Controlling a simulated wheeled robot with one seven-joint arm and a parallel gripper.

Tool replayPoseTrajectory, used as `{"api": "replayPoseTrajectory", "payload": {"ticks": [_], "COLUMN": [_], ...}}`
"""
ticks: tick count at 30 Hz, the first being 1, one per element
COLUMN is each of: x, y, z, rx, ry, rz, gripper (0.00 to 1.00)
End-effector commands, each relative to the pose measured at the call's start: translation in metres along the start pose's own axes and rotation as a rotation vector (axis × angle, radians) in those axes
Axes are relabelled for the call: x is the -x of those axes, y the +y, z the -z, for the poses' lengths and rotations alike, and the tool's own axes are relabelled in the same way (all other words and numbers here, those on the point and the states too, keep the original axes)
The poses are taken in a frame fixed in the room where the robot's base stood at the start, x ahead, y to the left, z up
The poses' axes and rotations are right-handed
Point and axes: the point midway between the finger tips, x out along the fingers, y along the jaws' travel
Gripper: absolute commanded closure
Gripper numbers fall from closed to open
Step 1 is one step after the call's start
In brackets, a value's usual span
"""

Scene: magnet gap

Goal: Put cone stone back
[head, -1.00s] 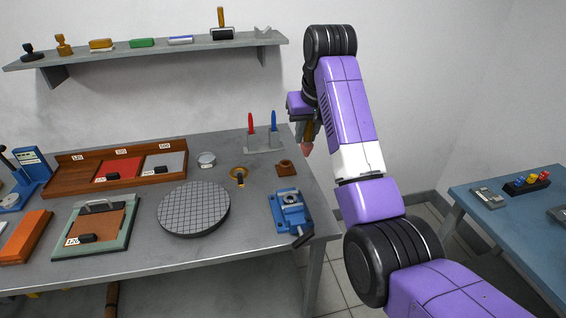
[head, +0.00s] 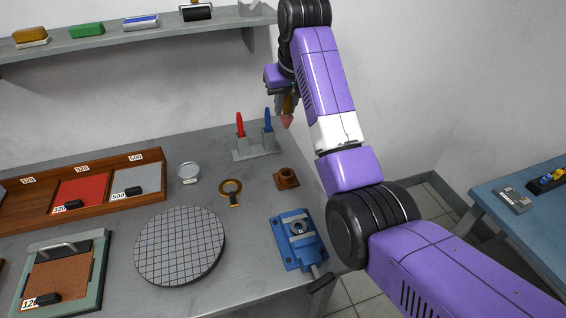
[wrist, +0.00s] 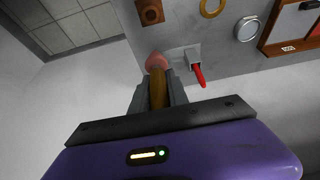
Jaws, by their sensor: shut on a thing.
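My gripper (head: 287,104) is shut on the cone stone, a pink cone tip (head: 287,121) on a brown-yellow handle. It hangs tip down in the air near the bench's right back corner. The wrist view shows the handle (wrist: 158,88) between the fingers and the pink tip (wrist: 156,61) beyond them. A small brown block with a round hole (head: 286,178) stands on the bench, apart from the stone and below it in the head picture. The block also shows in the wrist view (wrist: 150,12).
A blue vise (head: 298,240), a brass-coloured ring (head: 230,192), a round gridded plate (head: 180,245) and a magnifier (head: 189,172) lie on the bench (head: 255,205). A shelf (head: 130,32) runs above.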

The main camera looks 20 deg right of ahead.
Motion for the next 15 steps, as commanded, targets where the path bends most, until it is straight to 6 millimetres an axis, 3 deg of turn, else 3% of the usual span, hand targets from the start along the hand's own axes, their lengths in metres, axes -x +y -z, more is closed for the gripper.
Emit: {"api": "replayPoseTrajectory", "payload": {"ticks": [15], "x": [-0.11], "y": [0.0], "z": [-0.048], "rx": [0.0], "ry": [-0.004], "rz": [0.0], "gripper": [1.0]}}
